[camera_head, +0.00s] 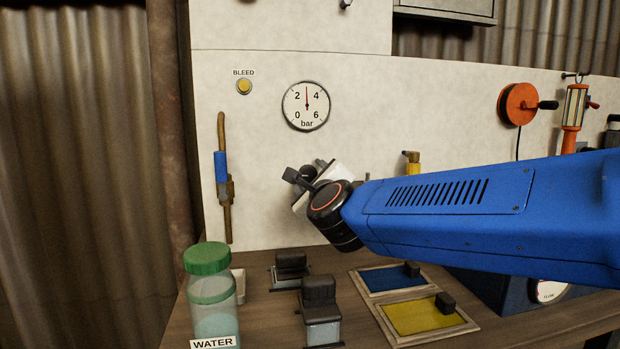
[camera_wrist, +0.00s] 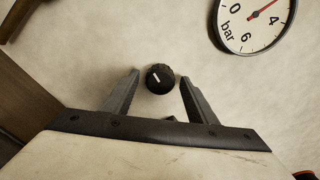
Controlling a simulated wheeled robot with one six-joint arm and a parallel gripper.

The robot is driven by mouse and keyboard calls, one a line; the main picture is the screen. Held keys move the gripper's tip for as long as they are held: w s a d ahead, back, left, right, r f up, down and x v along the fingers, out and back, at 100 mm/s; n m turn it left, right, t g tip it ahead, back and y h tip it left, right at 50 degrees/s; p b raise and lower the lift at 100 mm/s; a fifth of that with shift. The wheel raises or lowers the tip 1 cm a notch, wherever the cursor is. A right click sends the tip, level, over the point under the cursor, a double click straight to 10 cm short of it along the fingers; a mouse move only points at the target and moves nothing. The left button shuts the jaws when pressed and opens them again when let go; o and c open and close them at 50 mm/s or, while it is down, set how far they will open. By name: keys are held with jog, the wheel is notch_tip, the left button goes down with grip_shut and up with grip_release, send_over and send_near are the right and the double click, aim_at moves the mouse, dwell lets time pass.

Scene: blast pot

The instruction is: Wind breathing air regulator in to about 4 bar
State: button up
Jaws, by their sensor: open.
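The regulator knob (camera_wrist: 160,78) is small, round and black with a white mark, on the pale wall panel. In the wrist view it appears between the tips of my open gripper (camera_wrist: 159,76), with a gap on each side. I cannot tell how deep the fingers reach around it. In the head view my gripper (camera_head: 306,172) is at the panel below the gauge and mostly hides the knob. The round white bar gauge (camera_head: 306,106) has a red needle pointing straight up, midway between 2 and 4. It also shows in the wrist view (camera_wrist: 254,22).
A yellow BLEED button (camera_head: 244,87) and a blue-handled pipe valve (camera_head: 222,172) are at left. A WATER jar (camera_head: 212,295), dark-topped blocks (camera_head: 320,310) and a yellow tray (camera_head: 425,317) stand on the bench below. A yellow fitting (camera_head: 412,163) is right of my gripper.

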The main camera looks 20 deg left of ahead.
jog(key=v, duration=1.6)
jog(key=shift+s, duration=0.3)
jog(key=shift+d, duration=0.15)
